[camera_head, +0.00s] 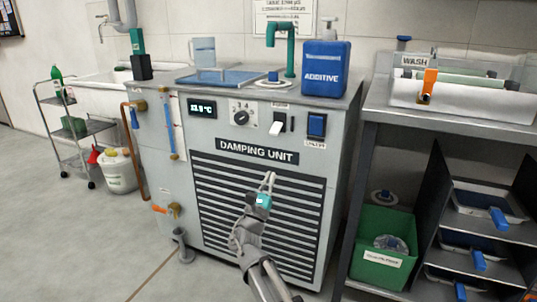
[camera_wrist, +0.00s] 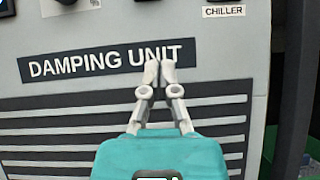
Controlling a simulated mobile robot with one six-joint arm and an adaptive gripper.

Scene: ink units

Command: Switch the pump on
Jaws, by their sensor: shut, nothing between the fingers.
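The damping unit (camera_head: 258,210) is a grey cabinet with a control panel above its black louvres. The small label above the lever is too small to read. The label under the rocker reads CHILLER in the wrist view (camera_wrist: 223,11). My gripper (camera_head: 269,177) is shut and empty, in front of the louvres just below the DAMPING UNIT plate. In the wrist view its fingertips (camera_wrist: 160,70) overlap that plate's right end.
A blue additive canister (camera_head: 326,70), a blue tray (camera_head: 222,78) and a green pipe (camera_head: 290,50) stand on top of the unit. A steel bench (camera_head: 372,108) with a green bin (camera_head: 380,272) is at right.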

